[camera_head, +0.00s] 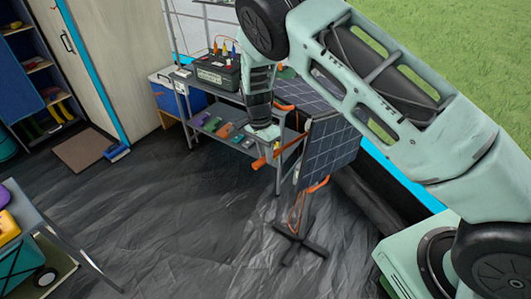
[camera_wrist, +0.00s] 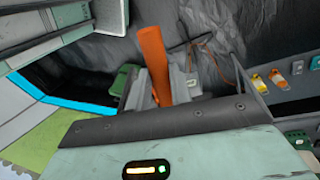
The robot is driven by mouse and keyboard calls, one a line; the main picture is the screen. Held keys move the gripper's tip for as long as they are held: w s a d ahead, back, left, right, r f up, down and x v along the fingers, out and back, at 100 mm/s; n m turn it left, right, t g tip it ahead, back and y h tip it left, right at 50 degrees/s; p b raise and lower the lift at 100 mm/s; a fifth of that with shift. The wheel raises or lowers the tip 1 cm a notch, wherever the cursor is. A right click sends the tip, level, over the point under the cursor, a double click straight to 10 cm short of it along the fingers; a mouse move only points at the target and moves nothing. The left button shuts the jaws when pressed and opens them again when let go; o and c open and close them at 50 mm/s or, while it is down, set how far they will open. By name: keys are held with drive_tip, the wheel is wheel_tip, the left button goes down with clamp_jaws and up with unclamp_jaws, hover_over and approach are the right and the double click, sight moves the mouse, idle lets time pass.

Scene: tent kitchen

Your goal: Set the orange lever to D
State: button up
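The orange lever (camera_head: 259,162) sticks out at the front right corner of the metal bench, beside the solar panel. In the wrist view the lever (camera_wrist: 152,55) stands up just past the dark edge of my gripper's body, with grey parts on both sides of it. My gripper (camera_head: 263,132) points down just above the lever in the head view. The letter D and the other position marks cannot be made out.
The bench holds a battery box (camera_head: 218,72) on top and several coloured items on its lower shelf. A dark solar panel (camera_head: 330,150) stands close on the right, over a black stand (camera_head: 300,243). The dark floor (camera_head: 165,205) at centre left is open.

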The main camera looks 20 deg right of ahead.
clamp_jaws()
drive_tip(key=s+d+n, duration=0.3)
drive_tip(key=s, duration=0.4)
drive_tip(key=shift+d, duration=0.35)
drive_tip(key=o, duration=0.9)
unclamp_jaws()
drive_tip(key=shift+c, duration=0.2)
wheel_tip(320, 180, up, 17)
drive_tip(key=w+a+b, duration=0.2)
drive_tip(key=w+b, duration=0.1)
drive_tip(key=b, duration=0.1)
